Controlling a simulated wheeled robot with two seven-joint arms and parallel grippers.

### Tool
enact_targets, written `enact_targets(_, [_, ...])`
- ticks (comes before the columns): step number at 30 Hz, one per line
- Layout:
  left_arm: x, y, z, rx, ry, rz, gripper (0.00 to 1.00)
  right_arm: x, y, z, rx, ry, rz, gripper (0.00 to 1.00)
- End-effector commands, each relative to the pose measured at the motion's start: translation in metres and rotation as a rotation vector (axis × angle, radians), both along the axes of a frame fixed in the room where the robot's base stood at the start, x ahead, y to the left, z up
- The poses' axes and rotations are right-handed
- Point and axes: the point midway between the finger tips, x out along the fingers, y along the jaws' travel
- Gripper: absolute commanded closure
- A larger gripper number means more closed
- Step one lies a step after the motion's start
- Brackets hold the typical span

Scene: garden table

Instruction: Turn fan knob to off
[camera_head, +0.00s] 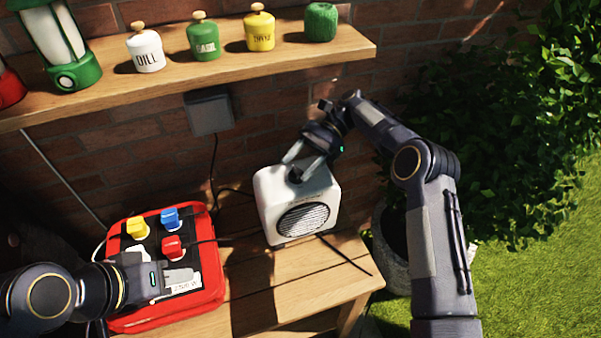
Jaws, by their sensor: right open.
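A small white fan heater (267,203) with a dark round grille stands upright on the wooden table. Its dark knob (296,175) is on top. My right gripper (304,172) is at the top of the fan with its fingers apart, one on each side of the knob. I cannot tell whether they touch it. My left gripper (185,278) is over the front of a red box (213,291) with coloured plugs on it. Whether its jaws are open or shut is unclear.
A wooden shelf (200,78) above holds a green lantern (75,50), labelled jars (204,38) and green twine (321,22). A grey wall box (209,110) has a cable. The table (262,298) is clear in front of the fan. A planter (392,250) and bushes stand to the right.

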Motion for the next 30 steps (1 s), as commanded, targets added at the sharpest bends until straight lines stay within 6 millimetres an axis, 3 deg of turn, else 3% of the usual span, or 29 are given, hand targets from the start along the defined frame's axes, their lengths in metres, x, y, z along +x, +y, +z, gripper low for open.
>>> enact_targets(5, [0.0,0.0,-0.01,0.0,0.0,0.0,0.64,-0.018,0.0,0.03,0.0,-0.003,0.002,0.44])
enact_targets(12, [0.0,0.0,-0.022,0.0,0.0,0.0,0.64,-0.057,0.001,0.072,-0.001,-0.002,0.002,0.44])
enact_targets(21, [0.0,0.0,-0.036,0.0,0.0,0.0,0.64,-0.116,0.003,0.097,-0.001,-0.002,0.002,0.44])
enact_targets(30, [0.0,0.0,-0.04,0.0,0.0,0.0,0.64,-0.14,0.004,0.109,0.0,0.0,0.001,0.44])
